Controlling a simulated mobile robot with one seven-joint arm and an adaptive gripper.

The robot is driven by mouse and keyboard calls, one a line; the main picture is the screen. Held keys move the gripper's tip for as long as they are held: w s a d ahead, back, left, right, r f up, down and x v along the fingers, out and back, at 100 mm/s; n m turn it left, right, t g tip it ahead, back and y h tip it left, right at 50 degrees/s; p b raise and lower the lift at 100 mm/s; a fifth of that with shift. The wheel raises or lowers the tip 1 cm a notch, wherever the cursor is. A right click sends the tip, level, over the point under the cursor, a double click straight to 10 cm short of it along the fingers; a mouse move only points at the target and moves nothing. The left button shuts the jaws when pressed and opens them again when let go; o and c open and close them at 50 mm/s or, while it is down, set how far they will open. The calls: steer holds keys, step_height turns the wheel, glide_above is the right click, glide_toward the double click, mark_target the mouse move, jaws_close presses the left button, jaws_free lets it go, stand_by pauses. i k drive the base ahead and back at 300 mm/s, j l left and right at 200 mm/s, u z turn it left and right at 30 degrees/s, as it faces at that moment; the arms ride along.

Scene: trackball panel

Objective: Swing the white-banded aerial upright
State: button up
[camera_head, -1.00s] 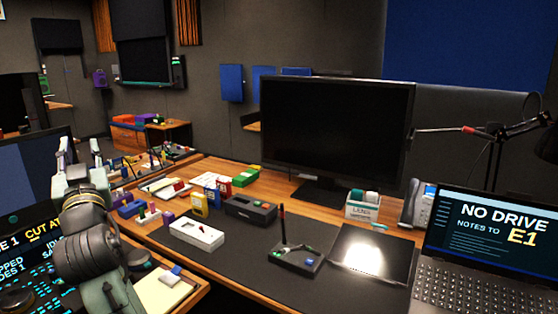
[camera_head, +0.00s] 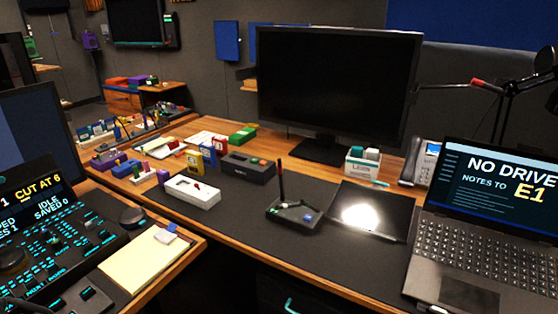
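I cannot make out a white band on any aerial in the head view. A thin dark upright stick with a red part (camera_head: 281,178) stands at the back left of a small dark tray-like unit (camera_head: 293,214) on the desk mat. Whether this stick is an aerial is unclear. Small coloured blocks with short pegs, one purple (camera_head: 108,161) and one blue (camera_head: 126,168), sit at the desk's left end, too small to read in detail. My gripper is out of view.
A white open box (camera_head: 191,192) and a dark box (camera_head: 248,167) stand on the dark desk mat (camera_head: 240,228). A large monitor (camera_head: 335,90) stands behind. A laptop (camera_head: 490,230) is on the right. A console (camera_head: 60,240) and yellow notepad (camera_head: 142,262) fill the left.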

mark_target(284, 206)
steer(key=i, duration=1.1)
